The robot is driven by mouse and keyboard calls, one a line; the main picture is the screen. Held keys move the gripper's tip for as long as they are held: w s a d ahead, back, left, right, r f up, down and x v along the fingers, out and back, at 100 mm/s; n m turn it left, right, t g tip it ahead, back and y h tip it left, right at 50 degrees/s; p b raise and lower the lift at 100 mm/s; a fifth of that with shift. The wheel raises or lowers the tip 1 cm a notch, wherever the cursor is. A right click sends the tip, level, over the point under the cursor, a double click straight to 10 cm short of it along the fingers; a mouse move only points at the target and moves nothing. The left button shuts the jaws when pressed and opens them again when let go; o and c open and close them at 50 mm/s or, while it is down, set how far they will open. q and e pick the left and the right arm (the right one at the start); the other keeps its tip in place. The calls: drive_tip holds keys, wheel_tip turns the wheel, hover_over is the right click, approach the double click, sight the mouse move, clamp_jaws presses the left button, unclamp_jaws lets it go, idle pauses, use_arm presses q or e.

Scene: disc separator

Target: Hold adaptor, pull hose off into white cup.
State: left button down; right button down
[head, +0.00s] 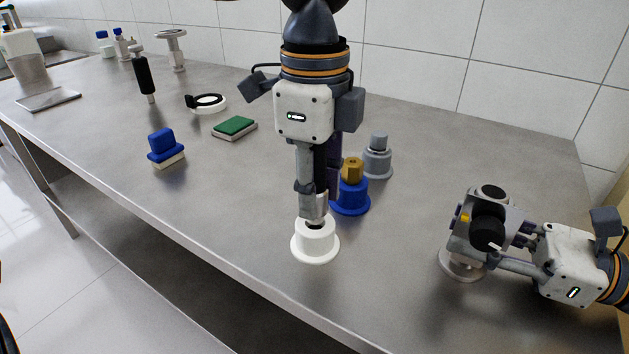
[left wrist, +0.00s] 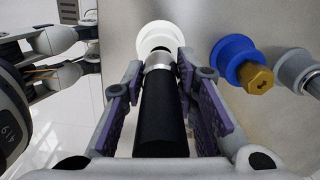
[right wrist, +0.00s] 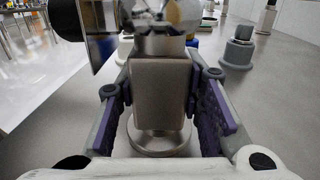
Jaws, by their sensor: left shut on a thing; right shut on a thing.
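My left gripper (head: 315,198) points down over the white cup (head: 315,246), shut on a black cylinder with a silver collar (left wrist: 160,112). The cylinder's lower end is at the cup's mouth; how deep it sits is hidden. The white cup also shows beyond the collar in the left wrist view (left wrist: 157,33). My right gripper (head: 508,253) is shut on the grey block-like post of a metal stand (right wrist: 160,95) with a round base (head: 462,267) on the bench. A black knob (head: 487,234) is on the stand's head. I cannot tell which part is the adaptor or the hose.
A blue cup with a brass hex piece (head: 351,193) and a grey cup (head: 377,160) stand close behind the white cup. A blue-topped brush-like block (head: 163,146), a green pad (head: 234,127) and a black-handled tool (head: 143,76) are further left. Bench front edge is near the white cup.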

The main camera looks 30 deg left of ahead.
use_arm(q)
drive_tip(key=shift+f, duration=0.7)
use_arm(e)
drive_tip(key=shift+f, duration=0.35)
use_arm(q)
drive_tip(key=shift+f, duration=0.35)
drive_tip(key=c, duration=1.2)
unclamp_jaws()
drive_tip(key=shift+r, duration=0.1)
wheel_tip(320, 180, up, 16)
use_arm(e)
drive_tip(key=shift+c, duration=1.9)
unclamp_jaws()
drive_tip(key=shift+w+r, duration=0.1)
drive_tip(key=shift+r, duration=0.05)
drive_tip(key=o, duration=0.4)
drive_tip(key=shift+r, duration=0.15)
